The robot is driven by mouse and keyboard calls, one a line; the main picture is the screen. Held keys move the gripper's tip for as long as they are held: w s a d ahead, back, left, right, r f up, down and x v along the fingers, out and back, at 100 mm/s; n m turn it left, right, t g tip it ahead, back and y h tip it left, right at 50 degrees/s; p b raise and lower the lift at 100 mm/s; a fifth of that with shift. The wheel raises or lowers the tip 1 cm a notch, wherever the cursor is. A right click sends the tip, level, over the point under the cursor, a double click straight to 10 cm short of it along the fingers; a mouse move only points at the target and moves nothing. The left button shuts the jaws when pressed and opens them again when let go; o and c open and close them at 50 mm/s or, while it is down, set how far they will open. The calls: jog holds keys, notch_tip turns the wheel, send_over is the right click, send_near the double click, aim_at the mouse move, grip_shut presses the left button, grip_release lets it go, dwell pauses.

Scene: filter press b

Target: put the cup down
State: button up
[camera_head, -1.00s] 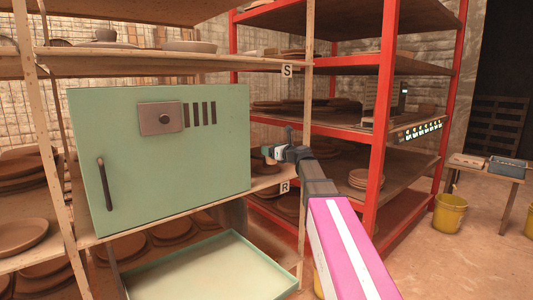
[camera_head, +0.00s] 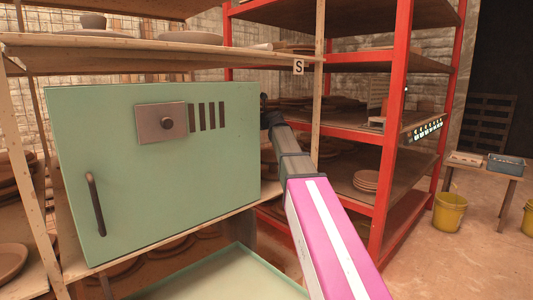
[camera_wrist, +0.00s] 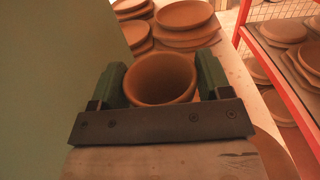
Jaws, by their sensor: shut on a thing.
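The cup (camera_wrist: 160,80) is a brown clay cup, seen from above in the wrist view with its round mouth open. My gripper (camera_wrist: 158,85) is shut on it, with one dark green finger on each side. Below and beyond the cup is a pale shelf board (camera_wrist: 235,70). I cannot tell whether the cup touches the board. In the head view my arm reaches past the right side of the green cabinet, and the gripper and cup are hidden behind it.
The green cabinet (camera_head: 150,200) stands close on the left; its side (camera_wrist: 45,80) fills the left of the wrist view. Stacked clay plates (camera_wrist: 185,22) lie ahead on the board. A red-framed rack (camera_head: 388,150) stands to the right. A shelf (camera_head: 150,52) lies above the cabinet.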

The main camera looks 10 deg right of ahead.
jog(key=shift+s+d+f, duration=0.1)
jog(key=shift+d+f, duration=5.4)
jog(key=shift+d, duration=0.25)
jog(key=o, duration=1)
jog(key=v, duration=1.2)
